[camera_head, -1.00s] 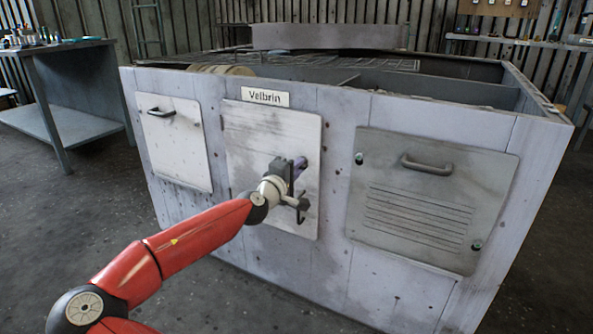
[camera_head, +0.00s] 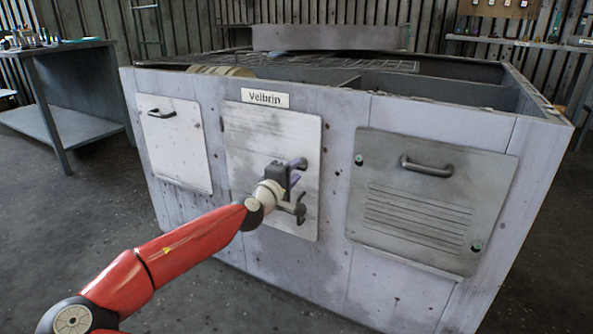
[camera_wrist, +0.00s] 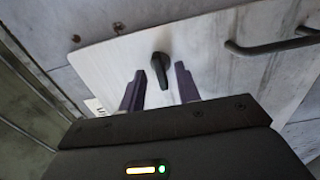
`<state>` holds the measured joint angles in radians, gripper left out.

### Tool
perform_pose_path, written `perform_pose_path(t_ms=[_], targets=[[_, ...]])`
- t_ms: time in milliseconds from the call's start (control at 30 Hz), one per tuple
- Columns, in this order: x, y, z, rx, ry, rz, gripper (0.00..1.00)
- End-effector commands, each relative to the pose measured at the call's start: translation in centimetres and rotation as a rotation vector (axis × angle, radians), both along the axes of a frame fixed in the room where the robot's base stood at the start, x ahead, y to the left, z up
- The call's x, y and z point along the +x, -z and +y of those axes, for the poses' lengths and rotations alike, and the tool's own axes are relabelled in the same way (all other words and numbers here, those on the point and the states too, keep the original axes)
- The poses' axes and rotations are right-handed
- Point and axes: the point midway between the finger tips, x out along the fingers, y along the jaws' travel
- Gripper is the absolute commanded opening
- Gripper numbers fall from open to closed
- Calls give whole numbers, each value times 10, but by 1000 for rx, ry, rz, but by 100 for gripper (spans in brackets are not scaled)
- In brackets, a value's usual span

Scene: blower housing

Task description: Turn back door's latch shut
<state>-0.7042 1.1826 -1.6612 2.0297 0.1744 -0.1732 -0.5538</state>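The pale middle door (camera_head: 262,135) is on the front of the housing, under the "Velbrin" plate, and lies flat against it. In the wrist view the same door (camera_wrist: 110,62) fills the middle. Its dark latch (camera_wrist: 160,66) has a rounded head and a short lever pointing down in that picture, slightly right. My gripper (camera_wrist: 160,80) is open; its two purple fingers stand on either side of the latch lever, with gaps visible. Whether they touch it cannot be told. In the head view my gripper (camera_head: 299,171) is at the door's right side and hides the latch.
A dark bar handle (camera_wrist: 272,46) is on the door, right of the latch in the wrist view. A louvred panel with a handle (camera_head: 426,166) is to the right, a white panel (camera_head: 180,160) to the left. A workbench (camera_head: 75,90) stands at far left.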

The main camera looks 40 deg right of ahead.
Motion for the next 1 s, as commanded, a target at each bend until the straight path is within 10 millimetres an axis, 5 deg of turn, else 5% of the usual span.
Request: perform_pose_path(t_ms=[367,1000], targets=[[-21,0,53,0,-1,1,33],[-24,2,55,7,4,0,33]])
